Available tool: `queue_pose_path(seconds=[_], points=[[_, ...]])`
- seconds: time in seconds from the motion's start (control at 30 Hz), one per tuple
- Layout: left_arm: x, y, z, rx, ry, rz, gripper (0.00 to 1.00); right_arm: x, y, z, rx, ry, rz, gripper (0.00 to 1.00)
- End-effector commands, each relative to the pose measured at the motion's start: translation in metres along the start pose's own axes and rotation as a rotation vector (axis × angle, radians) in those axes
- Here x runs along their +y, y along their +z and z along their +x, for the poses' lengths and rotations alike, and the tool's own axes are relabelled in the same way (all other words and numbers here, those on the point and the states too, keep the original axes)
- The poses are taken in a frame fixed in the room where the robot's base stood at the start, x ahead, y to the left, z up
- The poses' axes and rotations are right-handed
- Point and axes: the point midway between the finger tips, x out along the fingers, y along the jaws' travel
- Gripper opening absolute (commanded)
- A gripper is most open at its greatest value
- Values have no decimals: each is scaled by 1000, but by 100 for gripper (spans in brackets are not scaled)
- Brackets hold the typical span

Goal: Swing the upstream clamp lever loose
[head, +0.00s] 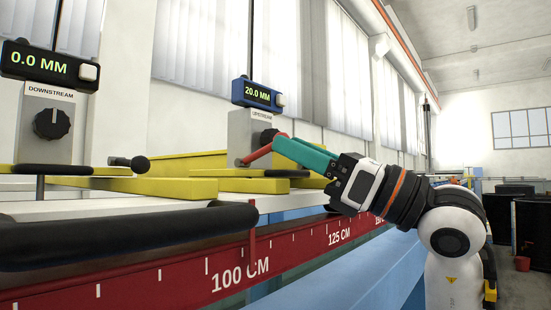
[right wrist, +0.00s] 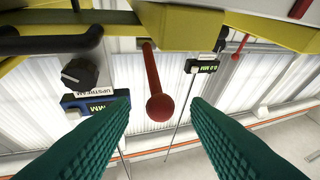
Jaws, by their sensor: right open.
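The upstream clamp lever (right wrist: 152,70) is a red rod with a round red knob. In the right wrist view it hangs from the yellow carriage (right wrist: 190,25), its knob in the gap between my fingertips, with no clear contact. In the head view the red lever (head: 254,155) shows below the upstream gauge (head: 257,94), a blue display reading 20.0 MM. My right gripper (head: 274,145), with teal fingers, reaches it from the right, and the fingers partly hide the lever. It also shows in the right wrist view (right wrist: 160,103), open. My left gripper is not in view.
The downstream gauge (head: 46,64) reads 0.0 MM at the left. A black padded bar (head: 120,238) crosses the front left. A red scale rail (head: 190,277) runs along the flume. Black knobs (head: 52,124) sit on the gauge posts.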

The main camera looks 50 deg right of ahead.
Motion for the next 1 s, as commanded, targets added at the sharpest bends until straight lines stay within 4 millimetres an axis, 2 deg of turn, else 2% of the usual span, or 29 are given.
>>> queue_pose_path(seconds=[0.03, 0.1, 0.33, 0.5, 1.0], points=[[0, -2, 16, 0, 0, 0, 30, 0, 7, -15, 1, 3, -1, 43], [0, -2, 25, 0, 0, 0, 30, 0, 7, -30, 2, 2, -2, 43], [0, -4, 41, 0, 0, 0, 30, 0, 3, -63, 1, 2, 0, 43], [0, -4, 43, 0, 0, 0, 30, 0, 1, -71, 0, 0, 0, 43], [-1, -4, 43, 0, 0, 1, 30, 0, 0, -70, 0, 0, 1, 43]])
